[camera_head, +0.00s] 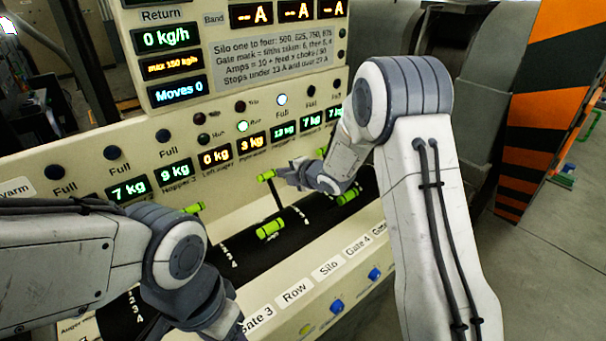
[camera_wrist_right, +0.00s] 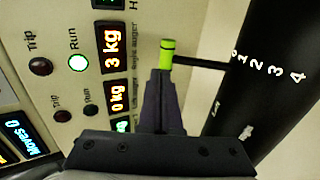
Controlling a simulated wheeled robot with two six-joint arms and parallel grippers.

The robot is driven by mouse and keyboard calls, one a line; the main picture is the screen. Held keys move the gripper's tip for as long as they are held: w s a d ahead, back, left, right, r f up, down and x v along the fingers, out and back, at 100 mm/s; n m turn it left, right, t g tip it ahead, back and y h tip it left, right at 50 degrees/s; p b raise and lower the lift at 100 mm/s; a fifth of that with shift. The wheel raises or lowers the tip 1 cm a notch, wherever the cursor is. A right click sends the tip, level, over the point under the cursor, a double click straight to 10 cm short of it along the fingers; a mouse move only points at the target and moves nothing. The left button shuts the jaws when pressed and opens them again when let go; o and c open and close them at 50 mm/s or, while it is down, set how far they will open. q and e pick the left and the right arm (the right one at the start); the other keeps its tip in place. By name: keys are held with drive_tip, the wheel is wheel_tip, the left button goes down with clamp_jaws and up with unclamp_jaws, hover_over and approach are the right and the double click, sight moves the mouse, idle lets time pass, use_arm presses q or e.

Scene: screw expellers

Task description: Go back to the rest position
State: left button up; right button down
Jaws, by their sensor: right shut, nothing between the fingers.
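My right arm comes in from the right in the head view. Its right gripper (camera_head: 285,173) is shut and empty in front of the panel, close beside a green-tipped lever (camera_head: 266,175). In the right wrist view the shut fingers (camera_wrist_right: 163,76) point at the green lever grip (camera_wrist_right: 167,56); whether they touch it I cannot tell. My left arm comes in from the left in the head view. Its dark left gripper (camera_head: 232,326) is low over the panel's front edge, and its fingers are mostly hidden or cut off.
A cream control panel (camera_head: 250,203) fills the middle, with lit weight displays (camera_head: 129,190), lamps and a black drum strip (camera_head: 235,255) carrying green grips (camera_head: 270,229). An orange-black striped post (camera_head: 545,100) stands right, beside open floor (camera_head: 550,270).

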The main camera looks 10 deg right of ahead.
drive_tip(key=b+v, duration=0.1)
drive_tip(key=v, duration=0.5)
drive_tip(key=s+a+m+g+h, duration=0.1)
drive_tip(key=s+m, duration=0.4)
drive_tip(key=s, duration=0.8)
drive_tip(key=s+a+m+g+h, duration=0.2)
drive_tip(key=s+a+m+g, duration=0.2)
drive_tip(key=s, duration=0.9)
drive_tip(key=s+a+m+g+h, duration=0.1)
drive_tip(key=s+a+m+g, duration=0.2)
drive_tip(key=s, duration=1)
drive_tip(key=m+g, duration=0.3)
drive_tip(key=m, duration=0.1)
drive_tip(key=shift+a+f, duration=0.25)
drive_tip(key=shift+f, duration=0.15)
drive_tip(key=shift+w, duration=0.1)
